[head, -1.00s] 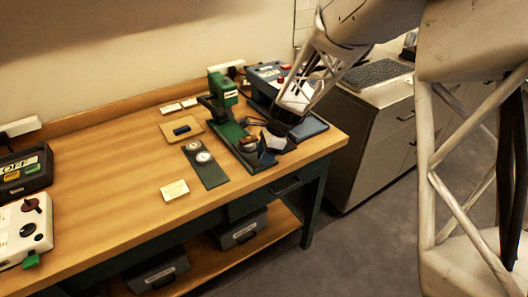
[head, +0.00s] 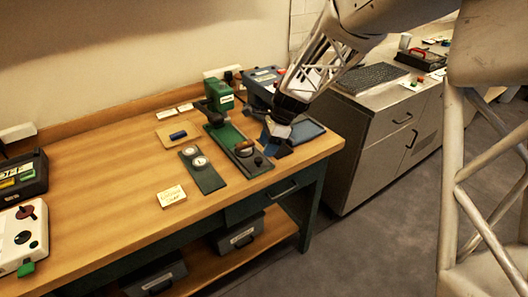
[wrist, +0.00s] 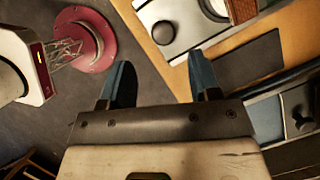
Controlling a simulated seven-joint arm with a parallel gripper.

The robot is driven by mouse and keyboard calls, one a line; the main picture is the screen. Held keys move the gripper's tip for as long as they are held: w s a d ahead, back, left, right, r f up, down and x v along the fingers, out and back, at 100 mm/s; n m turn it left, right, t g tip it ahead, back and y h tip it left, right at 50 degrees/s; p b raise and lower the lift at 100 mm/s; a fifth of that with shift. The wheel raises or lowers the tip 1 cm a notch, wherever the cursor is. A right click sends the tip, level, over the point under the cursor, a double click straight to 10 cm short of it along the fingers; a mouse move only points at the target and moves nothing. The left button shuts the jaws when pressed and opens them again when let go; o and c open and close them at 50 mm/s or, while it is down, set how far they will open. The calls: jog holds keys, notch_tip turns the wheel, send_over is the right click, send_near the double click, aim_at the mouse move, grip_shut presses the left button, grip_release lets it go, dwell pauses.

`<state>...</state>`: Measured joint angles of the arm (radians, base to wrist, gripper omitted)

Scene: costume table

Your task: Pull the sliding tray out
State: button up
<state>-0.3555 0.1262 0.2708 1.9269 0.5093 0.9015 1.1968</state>
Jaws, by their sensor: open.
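A green press (head: 220,95) stands at the back of the wooden bench. From its foot a dark green base runs forward, carrying a round die (head: 244,148) and, at the front, a small dark knob (head: 258,161). This front part appears to be the sliding tray. In the wrist view a pale metal plate with a round black knob (wrist: 165,32) shows beyond the fingers. My gripper (head: 278,140) is open and empty, just right of the base's front and apparently above the bench. In the wrist view its blue fingers (wrist: 160,85) are spread, with floor between them.
A dark tray (head: 306,131) lies right of my gripper, and a blue box (head: 262,82) stands behind. A plate with two dials (head: 203,172) lies left of the press base. A drawer handle (head: 285,190) is below the bench edge.

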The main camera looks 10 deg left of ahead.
jog(key=shift+v, duration=1)
jog(key=shift+d, duration=0.1)
jog(key=s+d+r+n+t+h, duration=0.1)
jog(key=s+d+r+n, duration=0.2)
jog(key=s+d+r, duration=0.45)
jog(key=s+d+r+n+t+h, duration=0.1)
jog(key=s+d+r+n, duration=0.3)
jog(key=s+d, duration=0.55)
jog(key=s+d+n+t+h, duration=0.2)
jog(key=s+d+n, duration=0.4)
jog(key=s+d, duration=0.7)
jog(key=s+r, duration=0.1)
jog(key=s, duration=0.3)
jog(key=shift+s+d, duration=0.2)
jog(key=shift+s, duration=0.05)
